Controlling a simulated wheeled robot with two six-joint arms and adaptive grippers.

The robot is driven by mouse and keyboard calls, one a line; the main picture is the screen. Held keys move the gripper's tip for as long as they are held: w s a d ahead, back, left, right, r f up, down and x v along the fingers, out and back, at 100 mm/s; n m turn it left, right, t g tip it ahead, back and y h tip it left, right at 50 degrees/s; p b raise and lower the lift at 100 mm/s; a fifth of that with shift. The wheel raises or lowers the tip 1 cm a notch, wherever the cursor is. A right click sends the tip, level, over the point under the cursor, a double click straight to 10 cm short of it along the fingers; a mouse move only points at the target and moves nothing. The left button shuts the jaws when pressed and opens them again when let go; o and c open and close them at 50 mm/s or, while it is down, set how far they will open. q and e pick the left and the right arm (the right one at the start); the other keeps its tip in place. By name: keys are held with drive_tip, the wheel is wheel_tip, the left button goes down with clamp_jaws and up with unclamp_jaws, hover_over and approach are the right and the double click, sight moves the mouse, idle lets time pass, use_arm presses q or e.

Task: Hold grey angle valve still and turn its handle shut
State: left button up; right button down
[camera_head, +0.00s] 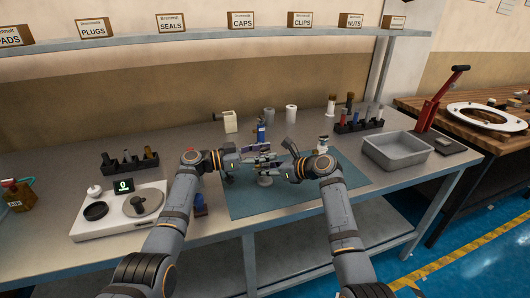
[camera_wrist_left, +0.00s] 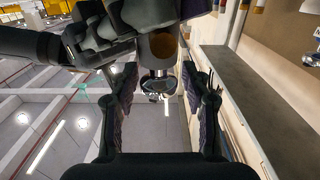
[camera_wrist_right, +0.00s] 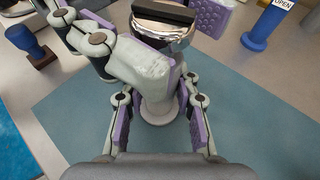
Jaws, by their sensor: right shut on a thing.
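The grey angle valve (camera_wrist_right: 157,85) stands upright on the blue mat, with a pale round base and a shiny metal top with a dark bar (camera_wrist_right: 165,15). In the head view it is small, and its upper part is mostly hidden between my grippers. My right gripper (camera_head: 277,167) is shut on the valve's body from the right; its purple pads flank the body in the right wrist view. My left gripper (camera_head: 253,156) is at the valve's upper part from the left. In the left wrist view its fingers stand apart on either side of a shiny part (camera_wrist_left: 158,84), with gaps showing.
The blue mat (camera_head: 240,204) is mostly clear in front. A white scale (camera_head: 118,212) is at left, and a grey tray (camera_head: 397,150) at right. A blue stamp-like thing (camera_head: 200,205) is left of the mat. Bottles and black racks line the back.

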sight(261, 151)
use_arm(q)
drive_tip(key=shift+o, duration=0.2)
drive_tip(key=shift+r, duration=0.1)
drive_tip(key=v, duration=0.7)
drive_tip(key=shift+a, duration=0.2)
drive_tip(key=shift+s, duration=0.1)
drive_tip(key=s+n+t+y, duration=0.1)
drive_tip(key=t, duration=0.1)
drive_tip(key=d+n+t+y, duration=0.1)
drive_tip(key=n+t, duration=0.1)
drive_tip(key=s+r+n+t+y, duration=0.1)
drive_tip(key=t, duration=0.1)
drive_tip(key=shift+s+d+n, duration=0.2)
drive_tip(key=shift+s+n, duration=0.1)
drive_tip(key=shift+s, duration=0.05)
drive_tip(key=x, duration=0.7)
drive_tip(key=shift+w+d+f, duration=0.15)
drive_tip(key=shift+w+d, duration=0.05)
drive_tip(key=shift+w, duration=0.1)
